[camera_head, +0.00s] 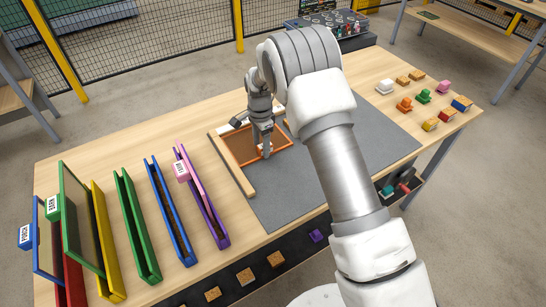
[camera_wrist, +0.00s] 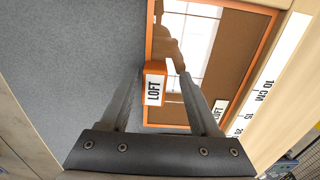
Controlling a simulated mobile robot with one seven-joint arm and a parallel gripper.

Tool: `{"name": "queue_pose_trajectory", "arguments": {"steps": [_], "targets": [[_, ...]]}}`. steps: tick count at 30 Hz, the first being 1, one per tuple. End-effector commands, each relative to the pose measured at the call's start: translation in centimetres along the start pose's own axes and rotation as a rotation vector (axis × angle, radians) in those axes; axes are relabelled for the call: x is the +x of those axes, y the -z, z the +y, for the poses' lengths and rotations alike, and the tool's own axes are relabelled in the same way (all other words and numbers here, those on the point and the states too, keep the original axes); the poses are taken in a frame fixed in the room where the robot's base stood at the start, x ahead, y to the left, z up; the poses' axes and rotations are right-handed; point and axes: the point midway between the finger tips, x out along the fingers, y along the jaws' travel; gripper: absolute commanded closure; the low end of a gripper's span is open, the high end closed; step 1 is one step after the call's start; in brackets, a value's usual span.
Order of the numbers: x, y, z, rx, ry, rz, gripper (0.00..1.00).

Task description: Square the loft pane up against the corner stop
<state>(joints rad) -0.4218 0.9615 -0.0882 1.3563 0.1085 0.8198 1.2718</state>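The loft pane (camera_head: 243,148) is an orange-framed brown sheet lying flat on the grey mat, inside a wooden L-shaped corner stop (camera_head: 236,175). In the wrist view the pane (camera_wrist: 236,45) shows a bright reflection, and its frame runs close beside the stop's wooden strip; I cannot tell if they touch. An orange block labelled LOFT (camera_wrist: 154,88) stands at the pane's edge. My gripper (camera_head: 264,151) is over this block. In the wrist view its fingers (camera_wrist: 159,76) are apart on either side of the block, with gaps showing at both sides.
Coloured slotted racks (camera_head: 137,225) stand on the left, some holding other framed panes such as the green one (camera_head: 80,220). Several small coloured blocks (camera_head: 423,97) sit at the right. The mat (camera_head: 310,190) is clear in front of the pane.

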Motion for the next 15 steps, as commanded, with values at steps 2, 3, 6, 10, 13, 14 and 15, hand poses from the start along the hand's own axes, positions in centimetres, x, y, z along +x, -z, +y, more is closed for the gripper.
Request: {"name": "queue_pose_trajectory", "arguments": {"steps": [2,3,6,10,13,14,15], "targets": [[0.0,0.2,0.1,0.002,-0.003,0.002,0.31],[0.1,0.2,0.2,0.002,-0.004,0.002,0.31],[0.1,0.3,0.2,0.002,-0.006,0.003,0.31],[0.0,0.4,0.3,0.003,-0.008,0.003,0.31],[-0.9,0.4,0.3,0.003,-0.007,0.004,0.31],[-1.2,0.4,0.2,0.002,-0.006,0.004,0.31],[-1.9,0.4,0.2,0.002,-0.005,0.004,0.31]]}}
